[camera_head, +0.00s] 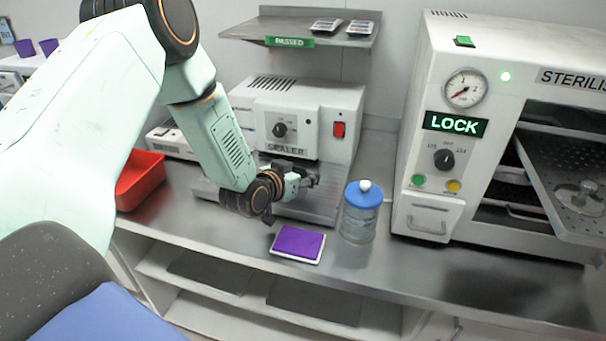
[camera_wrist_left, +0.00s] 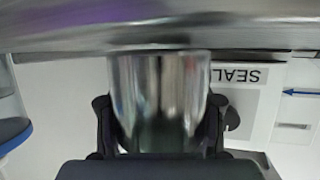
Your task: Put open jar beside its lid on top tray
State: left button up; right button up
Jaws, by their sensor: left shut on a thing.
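My left gripper (camera_head: 303,180) is in front of the sealer, low over the counter. In the left wrist view the gripper (camera_wrist_left: 158,115) is shut on a shiny metal jar (camera_wrist_left: 158,85). The head view mostly hides this jar behind the gripper. I cannot tell if it touches the counter. A metal lid with a knob (camera_head: 578,198) lies on the top tray (camera_head: 545,160), which is slid out of the sterilizer (camera_head: 433,80) at the right. My right gripper is not in view.
A clear jar with a blue lid (camera_head: 360,222) and a white-framed purple pad (camera_head: 298,243) are on the counter (camera_head: 480,270) near the gripper. The sealer (camera_head: 300,105) stands behind. A red bin (camera_head: 139,180) is left. A shelf (camera_head: 340,38) hangs above. The counter's front right is clear.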

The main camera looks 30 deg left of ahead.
pick_arm(q)
jog(key=shift+r, duration=0.15)
jog(key=shift+a+f, duration=0.15)
jog(key=shift+f, duration=0.2)
jog(key=o, duration=1.1)
jog(key=shift+w+a+f, duration=0.1)
jog(key=shift+c, duration=0.2)
jog(key=o, duration=0.5)
jog(key=shift+d+r, duration=0.2)
jog(key=shift+d, duration=0.05)
jog(key=shift+c, duration=0.2)
jog(key=shift+o, duration=0.3)
jog(key=shift+a, duration=0.15)
jog(key=shift+f, duration=0.1)
